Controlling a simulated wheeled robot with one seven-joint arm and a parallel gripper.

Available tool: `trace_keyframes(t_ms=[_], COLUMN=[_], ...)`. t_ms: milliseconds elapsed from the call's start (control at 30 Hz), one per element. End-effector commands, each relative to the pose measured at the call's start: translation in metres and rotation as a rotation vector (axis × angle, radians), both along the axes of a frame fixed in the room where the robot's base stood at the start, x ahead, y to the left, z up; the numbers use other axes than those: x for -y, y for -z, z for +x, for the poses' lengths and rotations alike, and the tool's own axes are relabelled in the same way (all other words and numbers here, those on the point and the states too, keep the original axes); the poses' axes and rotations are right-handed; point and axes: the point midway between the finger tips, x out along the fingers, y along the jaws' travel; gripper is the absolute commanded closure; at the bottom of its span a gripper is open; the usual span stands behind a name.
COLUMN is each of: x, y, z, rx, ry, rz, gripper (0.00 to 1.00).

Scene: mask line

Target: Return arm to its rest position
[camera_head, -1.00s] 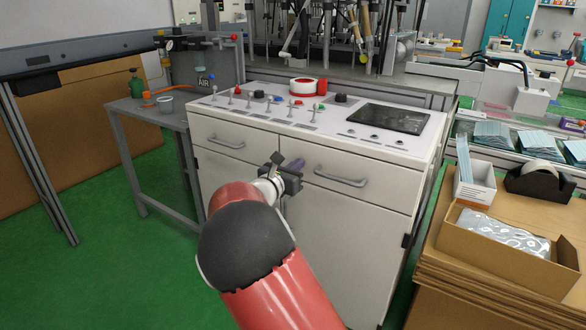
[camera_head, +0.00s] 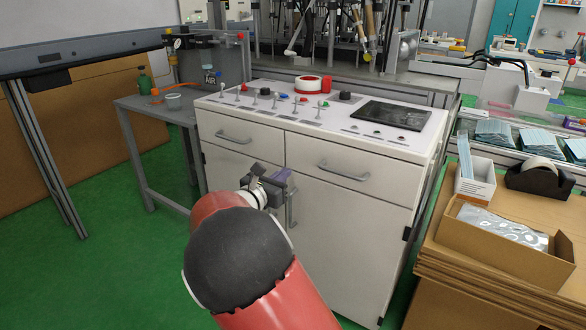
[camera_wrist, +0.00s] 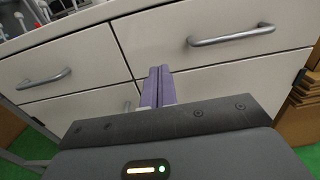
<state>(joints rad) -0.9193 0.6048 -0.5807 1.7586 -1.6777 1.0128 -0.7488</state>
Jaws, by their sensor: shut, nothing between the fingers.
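My gripper (camera_head: 284,178) is in front of the white control cabinet, at the end of my red arm with its dark joint cover. In the wrist view its two purple fingers (camera_wrist: 158,86) lie side by side, shut and empty. They point at the cabinet front between the left drawer handle (camera_wrist: 44,79) and the right drawer handle (camera_wrist: 231,35). I cannot tell how far the fingertips are from the cabinet face. My arm hides part of the cabinet's lower left.
The white cabinet (camera_head: 345,222) carries switches and a dark screen (camera_head: 391,115). A grey side table (camera_head: 150,108) stands at its left. Cardboard boxes (camera_head: 488,267) with an open carton stand at the right. Green floor (camera_head: 110,240) is clear at the left.

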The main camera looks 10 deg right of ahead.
Motion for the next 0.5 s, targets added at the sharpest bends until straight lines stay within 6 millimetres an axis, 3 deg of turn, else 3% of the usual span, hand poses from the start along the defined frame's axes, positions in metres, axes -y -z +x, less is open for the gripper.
trace_keyframes(t_ms=[133,333,433,500], x=[-0.017,-0.023,0.001,0.032], y=[0.000,0.000,-0.001,0.000], z=[-0.020,-0.034,-0.043,-0.057], rx=[-0.001,-0.001,0.000,0.005], ry=[-0.003,0.007,0.063,0.141], rz=[0.001,0.013,0.103,0.234], gripper=[1.00,1.00,1.00,1.00])
